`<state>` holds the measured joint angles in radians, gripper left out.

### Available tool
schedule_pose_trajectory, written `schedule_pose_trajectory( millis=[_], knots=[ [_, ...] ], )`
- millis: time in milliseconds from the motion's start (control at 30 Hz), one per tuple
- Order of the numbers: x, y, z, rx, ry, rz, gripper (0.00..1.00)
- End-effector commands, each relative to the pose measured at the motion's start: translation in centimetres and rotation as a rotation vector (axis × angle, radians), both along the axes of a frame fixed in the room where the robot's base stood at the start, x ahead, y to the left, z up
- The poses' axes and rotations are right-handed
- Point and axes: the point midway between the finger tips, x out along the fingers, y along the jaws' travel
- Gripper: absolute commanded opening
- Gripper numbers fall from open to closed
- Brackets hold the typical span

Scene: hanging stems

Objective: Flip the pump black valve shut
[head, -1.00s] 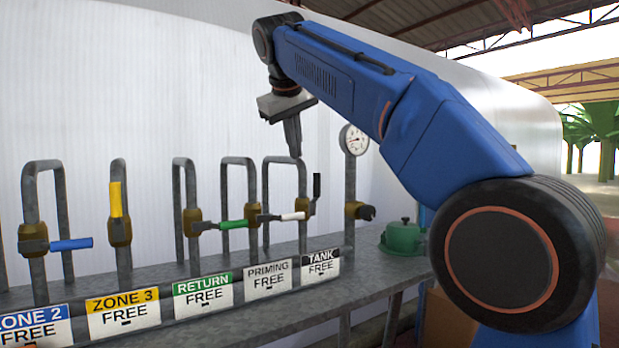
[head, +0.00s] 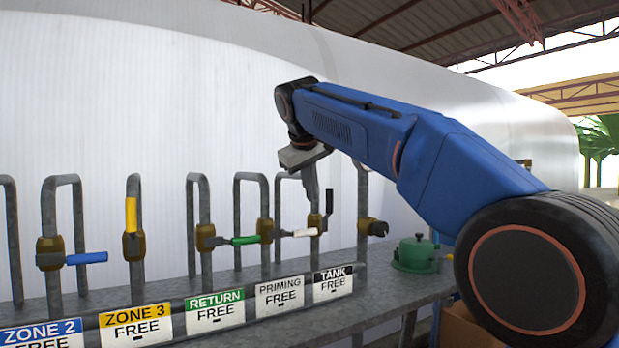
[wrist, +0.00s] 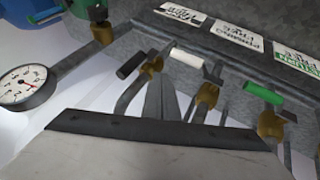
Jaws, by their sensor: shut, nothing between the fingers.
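The black valve handle (head: 329,202) stands upright beside its brass body (head: 315,223) on the pipe behind the black-banded TANK sign (head: 333,284). I read no pump sign. In the wrist view the black handle (wrist: 131,66) sticks out beside its brass fitting, left of the white handle. My gripper (head: 315,203) is shut and empty, pointing down, overlapping the top of the black valve's pipe in the head view. In the wrist view its fingers (wrist: 163,92) are close to the valve; I cannot tell whether they touch it.
The white handle (head: 306,232) and green handle (head: 245,240) lie level close by on the left. The yellow handle (head: 131,214) is upright and the blue handle (head: 87,258) level. A pressure gauge (wrist: 24,84) is near the gripper. A green lidded pot (head: 416,253) stands right.

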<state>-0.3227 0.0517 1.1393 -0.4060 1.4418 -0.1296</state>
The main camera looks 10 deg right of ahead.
Motion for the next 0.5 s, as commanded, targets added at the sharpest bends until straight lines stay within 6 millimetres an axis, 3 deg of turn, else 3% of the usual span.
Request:
schedule_pose_trajectory(
  millis=[67, 300, 500],
  knots=[
    [0.8, -0.5, -1.2, 0.0, 0.002, -0.002, 0.0],
    [2.1, -3.0, -0.9, 0.0, 0.0, -0.002, 0.0],
    [2.5, -3.7, -0.8, 0.0, 0.0, 0.0, 0.0]
  ],
)
